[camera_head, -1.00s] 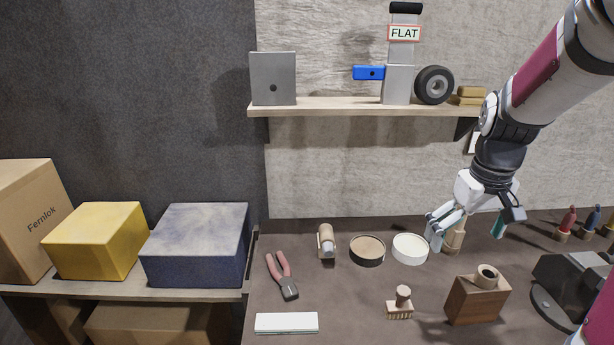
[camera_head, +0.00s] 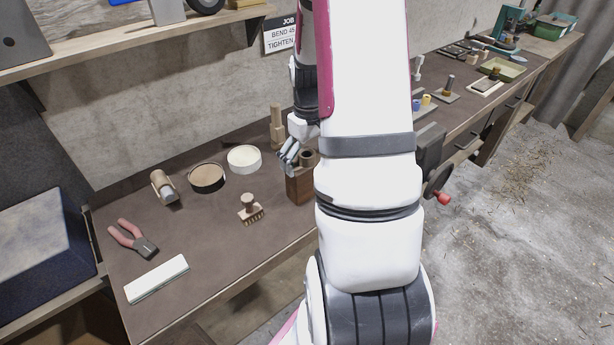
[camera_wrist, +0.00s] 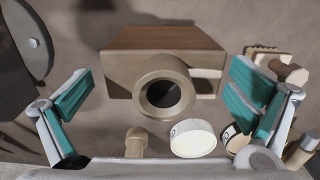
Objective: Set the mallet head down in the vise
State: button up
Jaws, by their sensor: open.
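The mallet head, a brown wooden block with a pale round collar around a dark hole, stands on the bench; in the head view its lower part (camera_head: 299,189) shows beside my arm. In the wrist view the mallet head (camera_wrist: 195,45) lies between my spread fingers, with a gap on both sides. My gripper (camera_wrist: 163,85) is open and empty. In the head view my gripper (camera_head: 288,158) is just above and beside the block, partly hidden by my arm. The dark vise (camera_head: 431,150) with a red handle end is at the bench's front edge, right of my arm; its jaws are mostly hidden.
Left of the block are a small brush (camera_head: 250,210), a white tin (camera_head: 244,158), a brown tin (camera_head: 207,178), pliers (camera_head: 135,240) and a pale bar (camera_head: 157,278). A wooden peg (camera_head: 277,128) stands behind my gripper. A shelf (camera_head: 130,45) hangs above.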

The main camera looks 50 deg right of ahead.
jog(key=shift+w+a+f+p, duration=0.1)
jog(key=shift+f+p, duration=0.15)
jog(key=shift+f, duration=1.1)
jog(key=shift+a+f+p, duration=0.1)
jog(key=shift+f+p, duration=0.1)
jog(key=shift+f, duration=1.1)
jog(key=c, duration=1.2)
